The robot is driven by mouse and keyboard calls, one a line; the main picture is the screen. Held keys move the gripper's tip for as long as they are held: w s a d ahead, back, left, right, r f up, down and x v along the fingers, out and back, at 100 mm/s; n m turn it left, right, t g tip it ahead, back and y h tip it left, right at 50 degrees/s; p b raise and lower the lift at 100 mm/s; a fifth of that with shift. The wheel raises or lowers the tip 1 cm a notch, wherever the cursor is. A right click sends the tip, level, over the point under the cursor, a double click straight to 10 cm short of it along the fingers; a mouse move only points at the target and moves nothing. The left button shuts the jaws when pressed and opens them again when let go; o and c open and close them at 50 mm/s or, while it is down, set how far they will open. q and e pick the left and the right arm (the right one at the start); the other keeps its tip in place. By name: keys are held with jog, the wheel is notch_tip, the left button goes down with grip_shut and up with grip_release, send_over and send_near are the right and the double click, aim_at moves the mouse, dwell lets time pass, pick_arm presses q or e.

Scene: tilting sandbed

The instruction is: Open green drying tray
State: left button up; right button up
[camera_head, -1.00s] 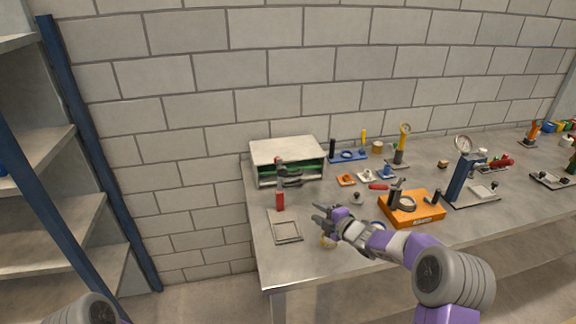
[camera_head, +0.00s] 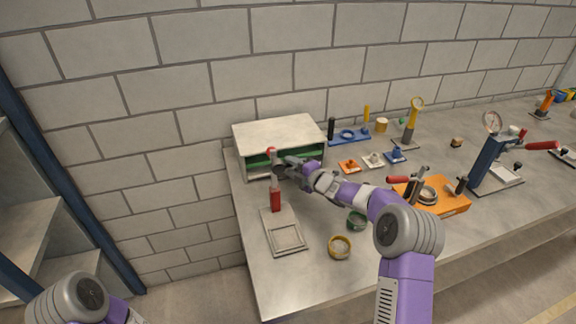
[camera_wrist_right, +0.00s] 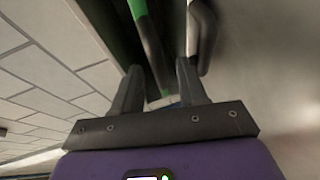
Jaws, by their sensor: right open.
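The green drying tray (camera_head: 258,160) shows as a green front in the open face of a cream box at the back left of the table. My right gripper (camera_head: 287,168) is open in front of the box, close to the tray front and partly covering it. In the right wrist view, the gripper (camera_wrist_right: 160,88) has its two dark fingers apart, pointing toward a green strip (camera_wrist_right: 139,10) and a pale bar. I cannot tell whether the fingers touch the tray. My left arm shows only at the lower left; its gripper is out of view.
A red-handled press (camera_head: 275,200) with a square frame base stands just in front of the box. A yellow ring (camera_head: 340,246) and a green ring (camera_head: 357,220) lie near my right forearm. An orange block (camera_head: 432,198) stands further right.

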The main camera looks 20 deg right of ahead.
jog(key=shift+x, duration=1.15)
grip_shut()
jog(key=shift+f, duration=0.1)
jog(key=shift+s, duration=0.1)
